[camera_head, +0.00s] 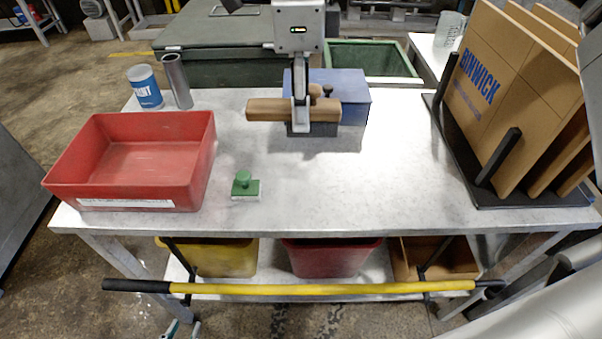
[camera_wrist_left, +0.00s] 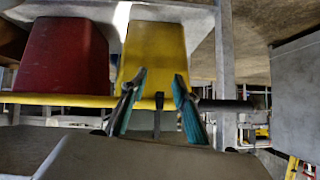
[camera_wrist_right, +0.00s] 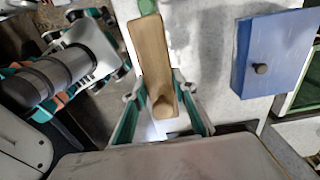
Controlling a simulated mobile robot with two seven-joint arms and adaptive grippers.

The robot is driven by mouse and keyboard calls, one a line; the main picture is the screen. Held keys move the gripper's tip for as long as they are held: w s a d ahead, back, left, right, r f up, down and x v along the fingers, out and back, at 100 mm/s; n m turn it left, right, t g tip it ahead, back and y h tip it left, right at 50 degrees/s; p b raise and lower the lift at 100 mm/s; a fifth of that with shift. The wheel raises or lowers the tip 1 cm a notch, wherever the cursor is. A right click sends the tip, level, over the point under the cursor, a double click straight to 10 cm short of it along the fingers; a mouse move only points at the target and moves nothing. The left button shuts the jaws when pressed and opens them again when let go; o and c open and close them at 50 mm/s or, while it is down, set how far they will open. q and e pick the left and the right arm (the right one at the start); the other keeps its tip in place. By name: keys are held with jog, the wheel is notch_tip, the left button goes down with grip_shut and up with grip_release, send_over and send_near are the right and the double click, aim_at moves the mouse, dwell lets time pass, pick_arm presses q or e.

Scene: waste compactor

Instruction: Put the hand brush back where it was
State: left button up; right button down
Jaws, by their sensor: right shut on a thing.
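The hand brush (camera_head: 265,110) has a wooden handle lying crosswise in the head view, with dark bristles under its right part. My right gripper (camera_head: 301,120) reaches down from the top of that view and is shut on the brush. The brush appears held above the table, in front of the blue box (camera_head: 345,84); the exact height is unclear. In the right wrist view, the wooden brush (camera_wrist_right: 154,65) extends upward from between the fingers. My left gripper (camera_head: 183,331) is low, below the tabletop's front edge. Its fingers are apart and empty in the left wrist view (camera_wrist_left: 157,105).
A red tray (camera_head: 130,128), paint can (camera_head: 146,88), metal cylinder (camera_head: 177,80) and green-knobbed block (camera_head: 245,187) occupy the table's left. A cardboard rack (camera_head: 470,190) stands right. A yellow pole (camera_head: 320,289) crosses the front. The tabletop's centre-right is clear.

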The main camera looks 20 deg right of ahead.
notch_tip(320, 180, down, 12)
jog(key=shift+w+r+b, duration=0.1)
jog(key=shift+b, duration=0.5)
pick_arm(q)
jog(key=shift+w+a+f, duration=0.25)
jog(key=shift+a+f, duration=0.1)
jog(key=shift+f, duration=0.4)
pick_arm(e)
jog(key=shift+f, duration=2.05)
jog(key=shift+f, duration=0.1)
jog(key=c, duration=1.6)
grip_release()
jog(key=shift+c, duration=0.2)
